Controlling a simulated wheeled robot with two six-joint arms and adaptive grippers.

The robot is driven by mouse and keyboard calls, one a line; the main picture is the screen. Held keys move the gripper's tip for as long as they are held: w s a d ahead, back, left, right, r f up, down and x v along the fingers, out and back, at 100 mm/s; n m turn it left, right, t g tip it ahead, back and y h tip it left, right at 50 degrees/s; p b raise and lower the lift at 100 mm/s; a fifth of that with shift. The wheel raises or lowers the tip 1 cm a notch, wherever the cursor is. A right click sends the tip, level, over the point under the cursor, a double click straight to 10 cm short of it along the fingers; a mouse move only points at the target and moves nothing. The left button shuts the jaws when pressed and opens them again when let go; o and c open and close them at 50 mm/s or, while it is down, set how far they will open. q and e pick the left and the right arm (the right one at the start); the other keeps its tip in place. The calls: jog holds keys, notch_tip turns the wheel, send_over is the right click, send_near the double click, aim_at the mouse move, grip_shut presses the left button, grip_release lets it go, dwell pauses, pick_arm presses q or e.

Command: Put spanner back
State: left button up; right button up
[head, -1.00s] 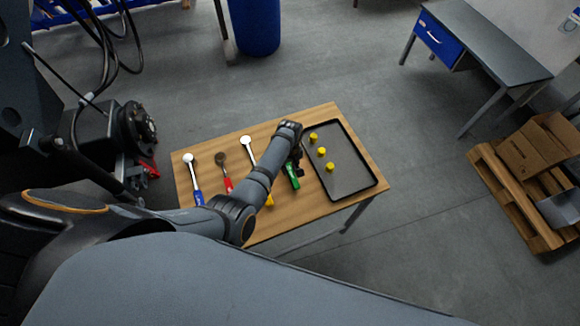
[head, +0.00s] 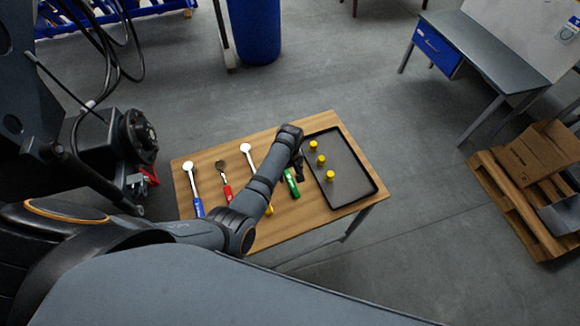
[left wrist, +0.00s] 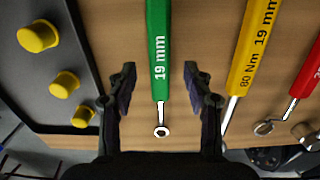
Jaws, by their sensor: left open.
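The spanner with a green handle (head: 291,184) lies on the wooden table, left of the black tray. In the left wrist view its green handle (left wrist: 159,50) reads "19 mm", and its thin shaft ends in a ring. My left gripper (head: 298,168) is low over the table at this spanner, partly hidden by its own arm. In the left wrist view the left gripper (left wrist: 158,82) is open, one finger on each side of the green spanner, with gaps on both sides. Contact cannot be seen. My right gripper is not in view.
The black tray (head: 353,192) holds yellow caps (head: 322,160). Left on the table (head: 212,159) lie a blue-handled tool (head: 198,206), a red-handled tool (head: 227,190) and a yellow-handled torque wrench (left wrist: 251,45), partly behind my arm. A machine hub (head: 138,133) stands beyond the table's left edge.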

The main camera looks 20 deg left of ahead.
pick_arm(q)
notch_tip(320, 180, up, 10)
dwell(0.3)
dwell(0.5)
